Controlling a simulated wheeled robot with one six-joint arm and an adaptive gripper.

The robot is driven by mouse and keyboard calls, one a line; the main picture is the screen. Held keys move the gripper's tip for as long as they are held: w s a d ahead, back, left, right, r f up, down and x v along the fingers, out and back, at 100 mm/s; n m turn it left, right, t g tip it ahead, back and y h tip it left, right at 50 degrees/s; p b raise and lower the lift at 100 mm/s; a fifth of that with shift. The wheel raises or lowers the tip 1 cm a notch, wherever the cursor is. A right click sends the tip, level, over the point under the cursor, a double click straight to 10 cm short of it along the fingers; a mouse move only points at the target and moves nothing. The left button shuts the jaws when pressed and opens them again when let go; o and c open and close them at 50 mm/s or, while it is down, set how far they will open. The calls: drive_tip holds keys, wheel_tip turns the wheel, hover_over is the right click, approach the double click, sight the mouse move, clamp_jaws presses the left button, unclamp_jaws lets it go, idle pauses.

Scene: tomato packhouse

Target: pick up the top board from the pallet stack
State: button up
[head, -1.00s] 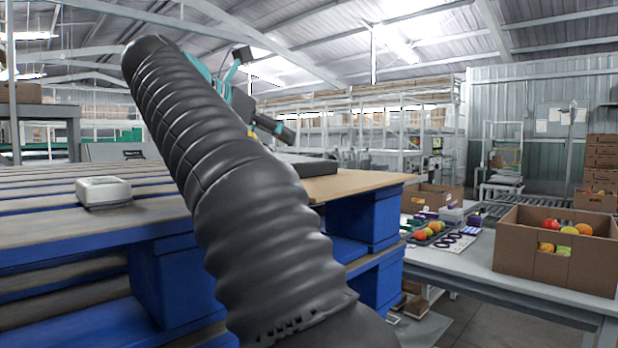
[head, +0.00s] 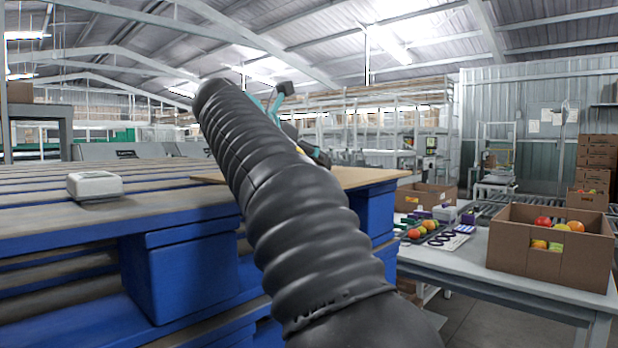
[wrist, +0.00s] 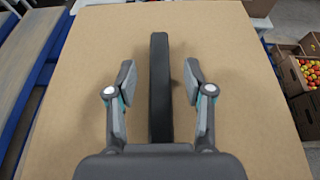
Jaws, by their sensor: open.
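The pallet stack (head: 190,262) has blue blocks and slatted decks and fills the left of the head view. A flat tan board (head: 372,178) lies on its top at the right end, and in the wrist view the board (wrist: 80,50) fills most of the picture. A long dark bar (wrist: 160,110) is above or on the board, lengthwise between my fingers; I cannot tell its height. My gripper (wrist: 160,70) is open over the board, with one finger on each side of the bar and gaps on both sides. In the head view my arm hides the bar and much of the gripper.
A small white box (head: 94,186) sits on the pallet deck at left. Grey floor shows between stack and table.

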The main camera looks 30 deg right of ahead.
clamp_jaws()
idle(0.3)
